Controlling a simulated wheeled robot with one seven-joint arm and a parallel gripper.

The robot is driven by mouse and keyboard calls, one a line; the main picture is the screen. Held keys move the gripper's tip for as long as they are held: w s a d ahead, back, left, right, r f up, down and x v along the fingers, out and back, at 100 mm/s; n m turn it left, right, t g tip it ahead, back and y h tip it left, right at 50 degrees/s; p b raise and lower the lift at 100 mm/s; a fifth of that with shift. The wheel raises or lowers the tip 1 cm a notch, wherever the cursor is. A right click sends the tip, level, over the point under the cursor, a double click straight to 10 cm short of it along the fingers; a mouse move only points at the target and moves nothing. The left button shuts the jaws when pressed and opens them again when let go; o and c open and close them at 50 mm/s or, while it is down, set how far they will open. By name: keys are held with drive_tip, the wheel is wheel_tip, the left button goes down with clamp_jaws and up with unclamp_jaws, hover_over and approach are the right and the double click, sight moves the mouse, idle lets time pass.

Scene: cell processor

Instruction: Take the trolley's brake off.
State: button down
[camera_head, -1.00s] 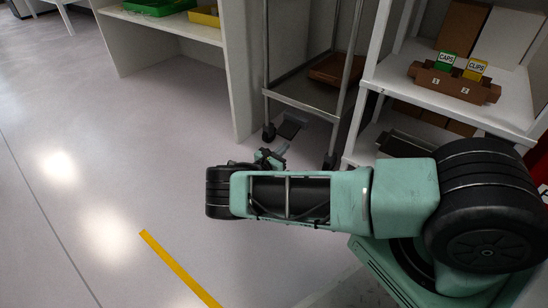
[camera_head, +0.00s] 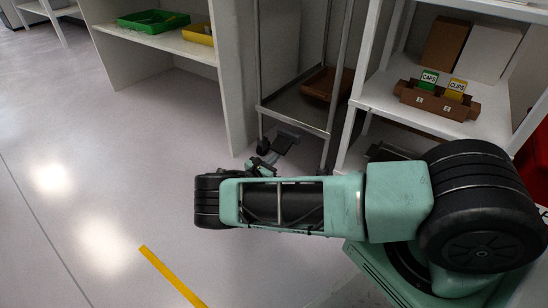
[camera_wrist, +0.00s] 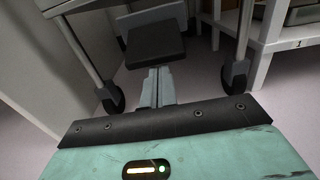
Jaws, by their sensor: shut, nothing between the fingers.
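The trolley (camera_head: 297,107) is a metal frame on casters, standing between a white partition and a shelf rack. Its brake pedal (camera_head: 284,142) is a dark plate low at its front, close to the floor. In the wrist view the pedal (camera_wrist: 154,44) lies straight ahead, between the left caster (camera_wrist: 112,97) and the right caster (camera_wrist: 235,74). My gripper (camera_wrist: 158,72) is shut and empty, its fingertips at the pedal's near edge in the picture. I cannot tell whether they touch it. In the head view my gripper (camera_head: 264,166) is partly hidden by my arm.
A white partition (camera_head: 234,75) stands close on the trolley's left. The white rack (camera_head: 385,105) on the right holds a brown bin holder (camera_head: 437,100) with CAPS and CLIPS labels. A brown tray (camera_head: 325,84) lies on the trolley. The floor (camera_head: 120,170) at left is open.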

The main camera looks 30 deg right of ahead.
drive_tip(key=shift+s+a+r+g+y+p, duration=0.1)
drive_tip(key=shift+a+r+g+y+p, duration=0.1)
drive_tip(key=shift+r+y+p, duration=0.75)
drive_tip(key=shift+a+r+g+y+p, duration=0.15)
drive_tip(key=shift+r+p, duration=0.35)
drive_tip(key=shift+p, duration=1)
drive_tip(key=shift+a+r+p, duration=0.15)
drive_tip(key=shift+r+p, duration=0.25)
drive_tip(key=shift+p, duration=0.15)
drive_tip(key=shift+s, duration=0.1)
drive_tip(key=shift+f, duration=0.15)
approach(278, 150)
wheel_tip(278, 150, down, 2)
drive_tip(key=a, duration=0.2)
drive_tip(key=shift+s+a+p, duration=0.4)
drive_tip(key=shift+a+p, duration=0.1)
